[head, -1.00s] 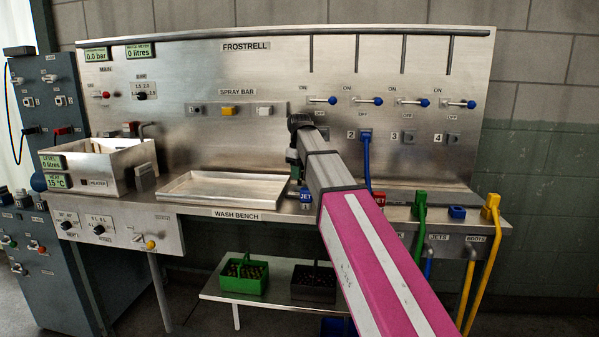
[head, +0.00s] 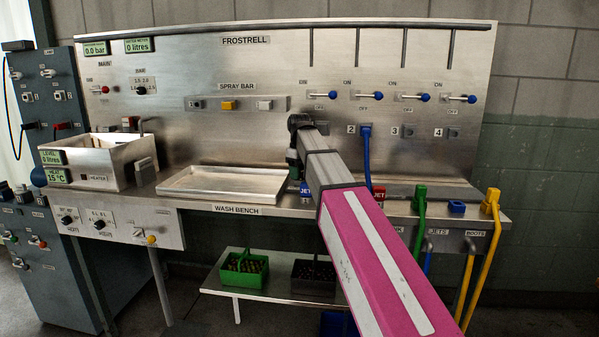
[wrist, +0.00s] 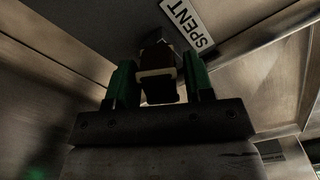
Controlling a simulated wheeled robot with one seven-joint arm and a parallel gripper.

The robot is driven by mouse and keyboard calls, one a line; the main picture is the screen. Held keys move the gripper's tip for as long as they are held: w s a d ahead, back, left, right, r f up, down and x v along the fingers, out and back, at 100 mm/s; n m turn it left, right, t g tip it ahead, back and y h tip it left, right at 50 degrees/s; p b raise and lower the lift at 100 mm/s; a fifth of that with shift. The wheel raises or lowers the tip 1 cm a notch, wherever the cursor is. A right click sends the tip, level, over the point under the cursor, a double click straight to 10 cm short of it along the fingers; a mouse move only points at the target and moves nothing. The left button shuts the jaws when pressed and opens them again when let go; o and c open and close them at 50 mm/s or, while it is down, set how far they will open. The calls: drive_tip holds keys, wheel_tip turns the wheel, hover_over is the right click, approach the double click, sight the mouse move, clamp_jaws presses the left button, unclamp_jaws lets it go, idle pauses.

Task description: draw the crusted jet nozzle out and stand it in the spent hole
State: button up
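My gripper (head: 293,168) is low over the wash bench near the blue JET 1 block, partly hidden by my arm in the head view. In the wrist view, my gripper (wrist: 158,85) has its two green fingers on either side of a dark piece with a pale band, which I take to be the crusted jet nozzle (wrist: 158,60). The fingers appear closed on its sides. A white SPENT label (wrist: 188,22) lies just beyond it. The spent hole itself is not clearly visible, and I cannot tell whether the nozzle's far end touches anything.
A shallow steel tray (head: 225,184) lies left of my gripper. The blue JET 1 block (head: 305,189) is close on the right. A blue hose (head: 366,160), a green hose (head: 419,210) and a yellow hose (head: 490,205) stand farther right. The steel back panel (head: 240,75) rises behind.

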drive_tip(key=shift+o, duration=0.3)
wheel_tip(320, 180, up, 11)
drive_tip(key=shift+f, duration=0.1)
idle(0.4)
drive_tip(key=shift+f, duration=0.1)
